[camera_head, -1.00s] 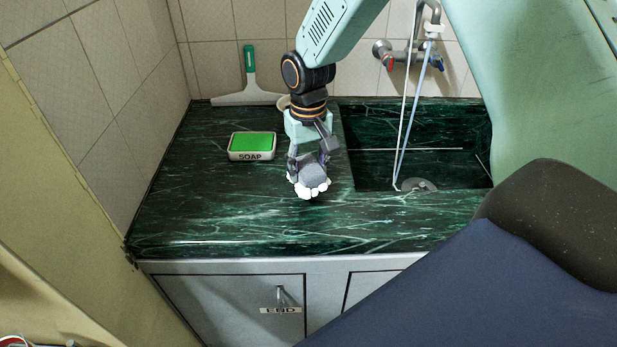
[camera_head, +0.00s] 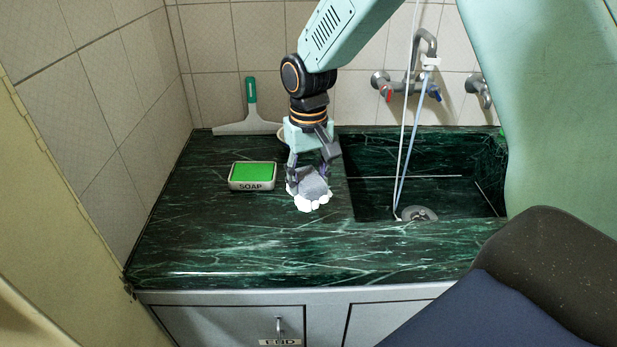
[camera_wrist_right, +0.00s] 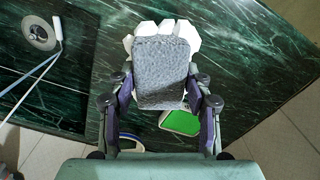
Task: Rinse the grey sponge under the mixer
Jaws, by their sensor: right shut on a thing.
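The grey sponge (camera_head: 314,187) is held in my right gripper (camera_head: 308,178) over the counter, left of the sink. In the right wrist view the sponge (camera_wrist_right: 162,72) sits between the two fingers, with white lumps like foam (camera_wrist_right: 185,32) around its far end. I cannot tell whether it touches the counter. The mixer (camera_head: 410,82) is on the wall above the sink, with a red and a blue handle. My left gripper is not in view.
The dark green sink basin (camera_head: 375,205) has a round drain (camera_head: 418,213); a white and a bluish line hang from the mixer into it. A soap dish (camera_head: 252,185) stands left of the gripper. A green-handled squeegee (camera_head: 250,110) leans at the back wall. The front counter is clear.

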